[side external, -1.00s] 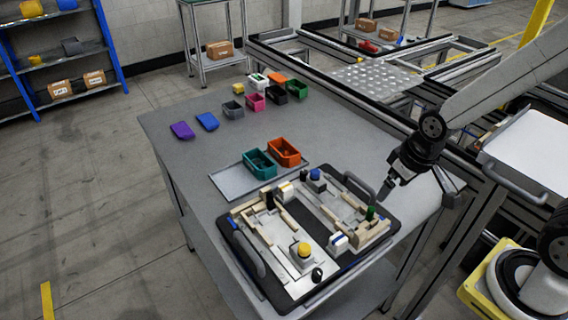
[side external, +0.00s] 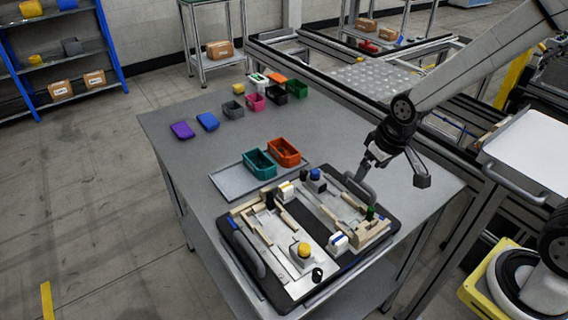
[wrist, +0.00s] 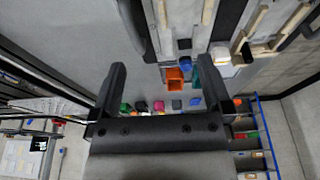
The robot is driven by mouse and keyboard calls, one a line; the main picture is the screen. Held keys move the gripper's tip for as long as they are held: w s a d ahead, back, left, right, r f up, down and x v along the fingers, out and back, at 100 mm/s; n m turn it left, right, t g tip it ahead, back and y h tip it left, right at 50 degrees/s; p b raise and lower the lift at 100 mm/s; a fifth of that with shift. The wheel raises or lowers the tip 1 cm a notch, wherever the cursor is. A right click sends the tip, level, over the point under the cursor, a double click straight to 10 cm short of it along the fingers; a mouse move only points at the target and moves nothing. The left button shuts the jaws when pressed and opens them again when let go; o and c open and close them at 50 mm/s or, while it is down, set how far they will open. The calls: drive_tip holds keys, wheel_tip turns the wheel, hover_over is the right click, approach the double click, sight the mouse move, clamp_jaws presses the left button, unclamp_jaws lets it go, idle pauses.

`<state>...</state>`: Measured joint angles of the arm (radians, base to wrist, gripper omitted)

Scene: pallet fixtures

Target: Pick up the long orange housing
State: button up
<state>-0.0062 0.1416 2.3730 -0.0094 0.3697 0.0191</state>
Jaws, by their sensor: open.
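An orange open box-shaped housing (side external: 285,152) sits on a grey tray, right beside a teal one (side external: 259,164). A second orange piece (side external: 276,78) lies at the far end of the table among other coloured parts; its length is hard to judge. My gripper (side external: 391,179) is open and empty, above the table to the right of the tray and near the fixture pallet's far right handle.
A dark fixture pallet (side external: 268,285) with handles, wooden blocks and coloured knobs fills the near table. The grey tray (side external: 232,183) has bare room at its left. Purple (side external: 182,130) and blue (side external: 208,121) pieces lie further back. The table's middle right is clear.

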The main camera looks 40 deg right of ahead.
drive_tip(key=w+f, duration=0.2)
drive_tip(key=w, duration=1.3)
drive_tip(key=t, duration=0.1)
approach(282, 152)
drive_tip(key=shift+w+f+t, duration=0.2)
drive_tip(key=shift+f+t, duration=0.1)
drive_tip(key=shift+f, duration=1.15)
drive_tip(key=shift+f, duration=0.1)
drive_tip(key=shift+x, duration=2.5)
drive_tip(key=shift+w, duration=0.15)
drive_tip(key=c, duration=1.2)
drive_tip(key=shift+r, duration=0.25)
